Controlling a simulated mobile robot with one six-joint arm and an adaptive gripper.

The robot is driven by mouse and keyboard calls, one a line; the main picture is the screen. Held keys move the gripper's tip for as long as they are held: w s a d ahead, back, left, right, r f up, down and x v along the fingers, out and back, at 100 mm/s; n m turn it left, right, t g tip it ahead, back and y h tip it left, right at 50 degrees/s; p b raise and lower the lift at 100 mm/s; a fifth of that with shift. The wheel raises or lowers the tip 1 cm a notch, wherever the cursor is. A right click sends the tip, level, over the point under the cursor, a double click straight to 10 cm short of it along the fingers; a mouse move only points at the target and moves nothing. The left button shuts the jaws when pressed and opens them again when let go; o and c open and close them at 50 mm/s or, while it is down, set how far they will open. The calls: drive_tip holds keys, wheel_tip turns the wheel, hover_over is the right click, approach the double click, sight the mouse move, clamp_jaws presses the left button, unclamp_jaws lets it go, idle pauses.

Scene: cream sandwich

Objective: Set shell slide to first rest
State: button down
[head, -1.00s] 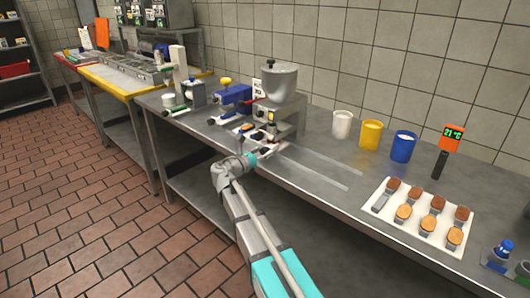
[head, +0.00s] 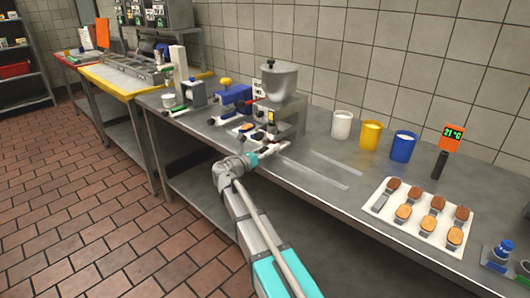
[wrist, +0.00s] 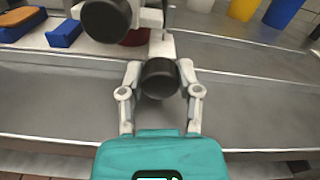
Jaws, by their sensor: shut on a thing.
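My gripper (wrist: 160,68) is shut on a black round knob (wrist: 160,83) on a pale slide part in the wrist view. In the head view my gripper (head: 264,153) is at the front of the grey machine with a metal hopper (head: 279,80). A second black knob (wrist: 105,20) sits above and left of the held one in the wrist view, apart from my fingers. The slide's inner end and any rest marks are hidden or too small to tell.
A blue machine (head: 234,97) stands left of the hopper machine. White (head: 342,125), yellow (head: 370,136) and blue (head: 403,147) cups stand to the right. A white tray (head: 376,208) holds several shell-like pieces. The steel counter (head: 320,195) is clear between the machine and tray.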

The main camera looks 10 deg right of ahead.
sight(294, 175)
drive_tip(key=s+d, duration=0.3)
drive_tip(key=s, duration=0.1)
drive_tip(key=s+d, duration=0.2)
drive_tip(key=s, duration=0.1)
drive_tip(key=s+d, duration=0.3)
drive_tip(key=s, duration=0.1)
drive_tip(key=shift+s+d, duration=0.3)
drive_tip(key=shift+s, duration=0.05)
drive_tip(key=shift+c, duration=1.5)
unclamp_jaws()
drive_tip(key=shift+a, duration=0.15)
drive_tip(key=v, duration=1.1)
drive_tip(key=shift+s+a, duration=0.25)
drive_tip(key=shift+a, duration=0.05)
